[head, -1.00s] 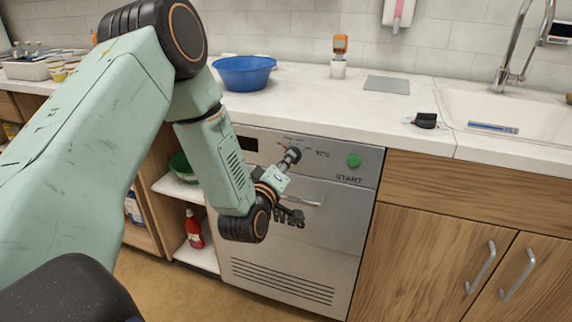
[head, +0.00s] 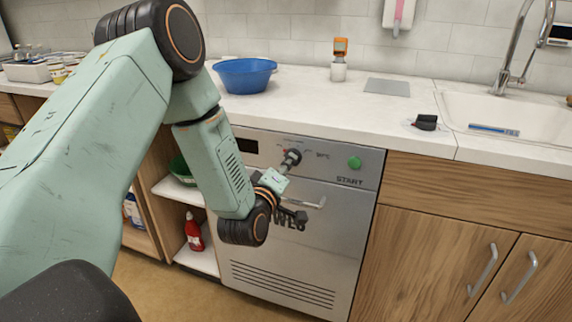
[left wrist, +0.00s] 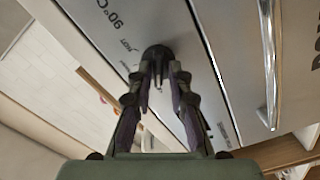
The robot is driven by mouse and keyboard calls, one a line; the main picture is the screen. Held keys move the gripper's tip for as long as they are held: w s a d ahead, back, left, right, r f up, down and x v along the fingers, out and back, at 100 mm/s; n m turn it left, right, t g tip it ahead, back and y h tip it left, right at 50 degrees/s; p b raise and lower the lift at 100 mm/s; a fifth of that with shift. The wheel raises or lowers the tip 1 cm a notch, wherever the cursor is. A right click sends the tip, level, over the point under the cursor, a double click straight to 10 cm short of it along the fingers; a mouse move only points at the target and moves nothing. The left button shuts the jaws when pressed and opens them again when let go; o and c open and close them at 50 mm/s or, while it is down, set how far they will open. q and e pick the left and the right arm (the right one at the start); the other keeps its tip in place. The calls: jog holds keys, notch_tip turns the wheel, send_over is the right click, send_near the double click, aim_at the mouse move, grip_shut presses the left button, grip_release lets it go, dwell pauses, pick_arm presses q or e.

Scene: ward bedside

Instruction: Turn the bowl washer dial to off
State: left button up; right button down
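The bowl washer (head: 335,245) is a grey front-panel machine under the counter. Its dark round dial (head: 291,156) sits on the upper panel, left of the "90°C" mark. My left gripper (head: 289,163) is at the dial and partly covers it. In the left wrist view the dial (left wrist: 157,51) lies at the tips of my left gripper (left wrist: 160,72), one finger on each side. The fingers are partly drawn together with a gap about as wide as the dial. Contact cannot be made out, and the pointer's setting is not readable. My right gripper is not in view.
A green START button (head: 354,162) is right of the dial. The washer's handle (head: 312,202) projects below my gripper, and shows as a bar in the wrist view (left wrist: 268,65). A blue bowl (head: 244,75) stands on the counter above. Open shelves hold a red bottle (head: 193,232).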

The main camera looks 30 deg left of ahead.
pick_arm(q)
jog(key=shift+o, duration=1.1)
jog(key=shift+a+r, duration=0.1)
jog(key=v, duration=1.2)
